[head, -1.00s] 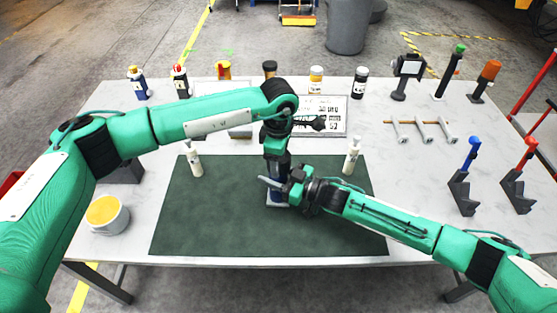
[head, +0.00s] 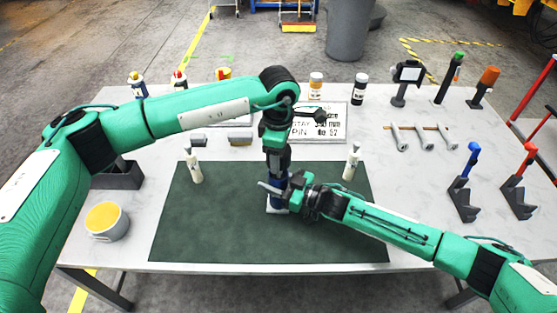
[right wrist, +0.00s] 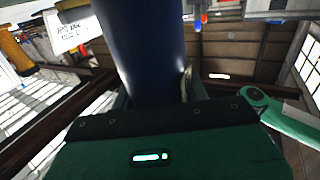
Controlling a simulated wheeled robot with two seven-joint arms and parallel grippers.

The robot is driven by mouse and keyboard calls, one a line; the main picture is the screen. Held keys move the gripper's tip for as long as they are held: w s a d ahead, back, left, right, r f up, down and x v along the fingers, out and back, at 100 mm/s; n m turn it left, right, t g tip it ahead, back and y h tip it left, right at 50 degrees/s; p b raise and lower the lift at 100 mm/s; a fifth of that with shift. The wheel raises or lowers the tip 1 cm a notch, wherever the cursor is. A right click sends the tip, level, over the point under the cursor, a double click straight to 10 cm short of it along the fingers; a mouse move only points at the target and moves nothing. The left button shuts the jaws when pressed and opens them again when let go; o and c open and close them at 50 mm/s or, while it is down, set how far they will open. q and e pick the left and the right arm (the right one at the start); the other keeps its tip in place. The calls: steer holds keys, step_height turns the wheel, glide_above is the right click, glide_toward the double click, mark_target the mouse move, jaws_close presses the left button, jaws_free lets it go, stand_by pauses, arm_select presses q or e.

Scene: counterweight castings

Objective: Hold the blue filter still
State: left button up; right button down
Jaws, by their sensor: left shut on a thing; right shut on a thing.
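The blue filter (head: 278,188) stands upright on the green mat (head: 215,225), with a pale patch at its foot. In the right wrist view it is a dark blue cylinder (right wrist: 145,45) rising from between my right jaws. My right gripper (head: 281,194) reaches in from the right and is shut on its side, low down. My left gripper (head: 277,165) points straight down over the filter, shut at its upper end. The left fingertips and the filter's top are largely hidden, so their exact contact is unclear.
White bottles (head: 194,165) and (head: 352,162) stand near the mat's back edge. A printed sign (head: 320,128) lies behind. A cup with yellow contents (head: 106,221) is at left. Blue (head: 465,183) and red-topped (head: 520,183) stands are at right. The mat's front is clear.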

steer(key=c, duration=0.6)
jaws_free()
steer(key=shift+c, duration=0.2)
steer(key=shift+d, duration=0.1)
